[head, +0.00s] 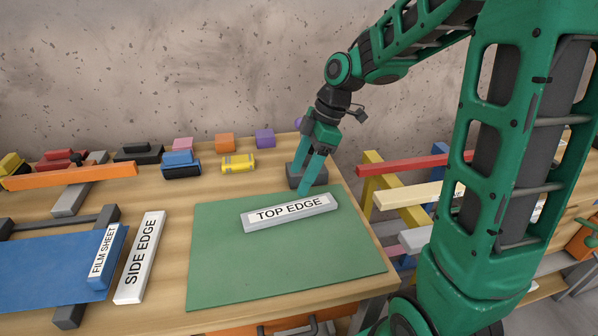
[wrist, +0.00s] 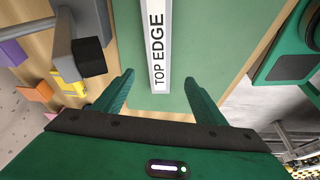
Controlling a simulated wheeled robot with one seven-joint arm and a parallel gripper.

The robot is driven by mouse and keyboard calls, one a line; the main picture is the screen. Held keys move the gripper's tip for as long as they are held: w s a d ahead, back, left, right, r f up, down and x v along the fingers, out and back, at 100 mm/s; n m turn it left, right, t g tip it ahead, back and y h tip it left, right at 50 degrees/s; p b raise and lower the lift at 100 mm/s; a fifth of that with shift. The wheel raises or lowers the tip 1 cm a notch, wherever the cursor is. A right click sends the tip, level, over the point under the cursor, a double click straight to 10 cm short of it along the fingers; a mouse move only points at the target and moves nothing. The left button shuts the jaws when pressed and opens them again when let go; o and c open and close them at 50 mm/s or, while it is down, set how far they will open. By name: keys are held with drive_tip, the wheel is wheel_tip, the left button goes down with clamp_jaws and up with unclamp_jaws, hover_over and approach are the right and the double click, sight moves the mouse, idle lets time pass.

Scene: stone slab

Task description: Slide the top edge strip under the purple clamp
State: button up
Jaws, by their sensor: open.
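The top edge strip (head: 290,212) is a pale grey bar labelled TOP EDGE. It lies flat on the green mat (head: 240,270) and also shows in the wrist view (wrist: 158,50). A dark grey clamp body (head: 312,177) stands at the mat's far edge, partly hidden behind my gripper. In the wrist view its grey arm with a black pad (wrist: 88,57) is left of the strip. A bit of purple (head: 298,124) shows behind my gripper; I cannot tell whether it belongs to this clamp. My gripper (head: 308,190) is open and empty, above the mat by the strip.
A side edge strip (head: 140,258) and a film sheet bar (head: 104,258) lie left of the mat. A purple block (head: 265,138), an orange block (head: 225,142) and a yellow piece (head: 238,163) line the back. A rack with coloured bars (head: 415,163) stands right. The mat's front is clear.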

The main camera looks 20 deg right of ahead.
sight(283, 210)
drive_tip(key=shift+w+f+n+g, duration=0.3)
drive_tip(key=shift+w+n, duration=0.15)
drive_tip(key=shift+n, duration=0.65)
drive_tip(key=x, duration=1)
drive_tip(key=shift+a+f, duration=0.25)
drive_tip(key=shift+f, duration=0.05)
drive_tip(key=shift+w, duration=0.1)
drive_tip(key=c, duration=1.5)
